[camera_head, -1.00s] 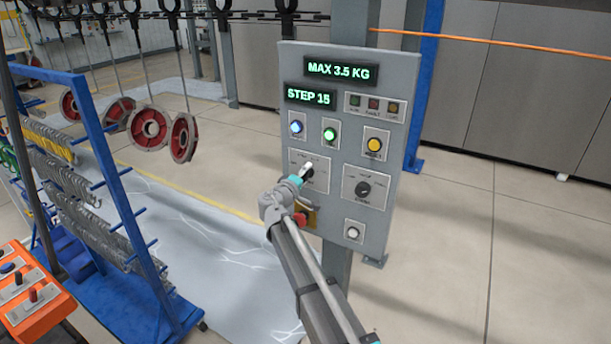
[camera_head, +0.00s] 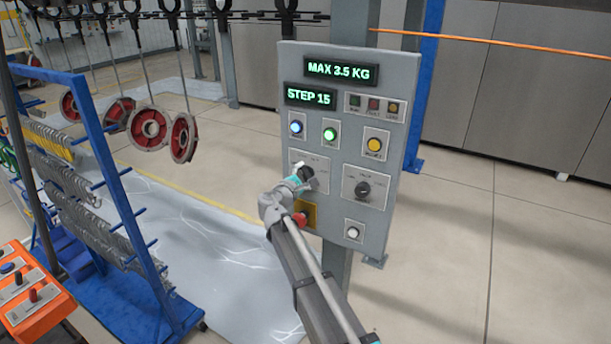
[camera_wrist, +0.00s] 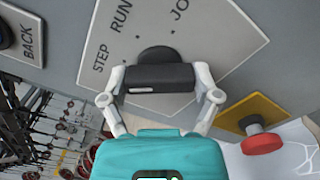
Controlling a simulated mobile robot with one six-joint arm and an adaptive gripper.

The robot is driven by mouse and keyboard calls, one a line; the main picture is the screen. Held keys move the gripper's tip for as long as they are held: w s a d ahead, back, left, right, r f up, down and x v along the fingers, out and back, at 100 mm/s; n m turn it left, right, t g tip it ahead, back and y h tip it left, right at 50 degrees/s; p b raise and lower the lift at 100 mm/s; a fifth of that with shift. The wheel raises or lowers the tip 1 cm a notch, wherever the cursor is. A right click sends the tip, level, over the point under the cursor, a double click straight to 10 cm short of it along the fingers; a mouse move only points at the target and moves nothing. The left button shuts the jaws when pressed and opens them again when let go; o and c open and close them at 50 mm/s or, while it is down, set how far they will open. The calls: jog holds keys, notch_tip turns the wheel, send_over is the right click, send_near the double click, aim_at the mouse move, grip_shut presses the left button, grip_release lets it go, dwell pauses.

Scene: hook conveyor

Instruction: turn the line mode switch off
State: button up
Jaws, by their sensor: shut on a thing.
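The line mode switch is a black rotary knob (camera_wrist: 160,76) on a light plate, close up in the wrist view. The words STEP, RUN and part of a third, starting JO, show on its plate; the rest of the plate is cut off. My gripper (camera_wrist: 158,88) has one finger on each side of the knob and is shut on it. A small white mark shows on the knob's near face. In the head view, my gripper (camera_head: 303,176) is at the switch plate (camera_head: 322,164) and partly hides the knob.
The grey control panel (camera_head: 350,62) reads MAX 3.5 KG and STEP 15. A red button (camera_wrist: 262,139) on a yellow plate sits close to my gripper. A second black knob (camera_head: 362,188) is right of the switch. A blue rack (camera_head: 110,170) stands left.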

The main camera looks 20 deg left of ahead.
jog(key=n, duration=0.3)
jog(key=shift+n, duration=0.4)
jog(key=n, duration=0.4)
dwell(0.3)
jog(key=o, duration=1)
jog(key=shift+c, duration=0.2)
jog(key=s+a, duration=0.1)
jog(key=s, duration=1.1)
